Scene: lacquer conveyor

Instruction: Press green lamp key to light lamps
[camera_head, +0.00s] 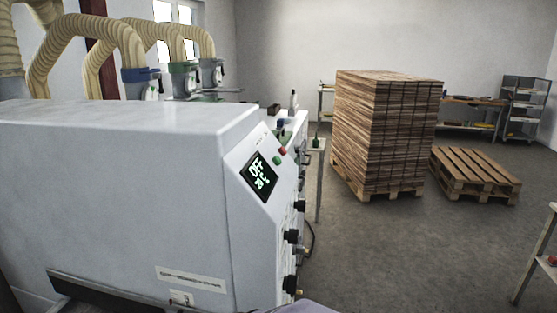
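A white machine (130,180) fills the left half of the head view. Its slanted panel carries a dark display (260,176) with lit pale-green characters. Just above and right of the display are a small green key (278,160) and a red key (283,150). Both are tiny at this size, and no label on them can be read. I cannot tell which parts are the lamps or whether any lamp is lit. My gripper is not in view.
Black knobs (292,236) stick out from the machine's right side. Ribbed hoses (90,40) rise behind it. A tall stack of boards (385,130) and an empty pallet (475,175) stand at the back. A table edge (540,250) shows at right. The floor (400,255) between is clear.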

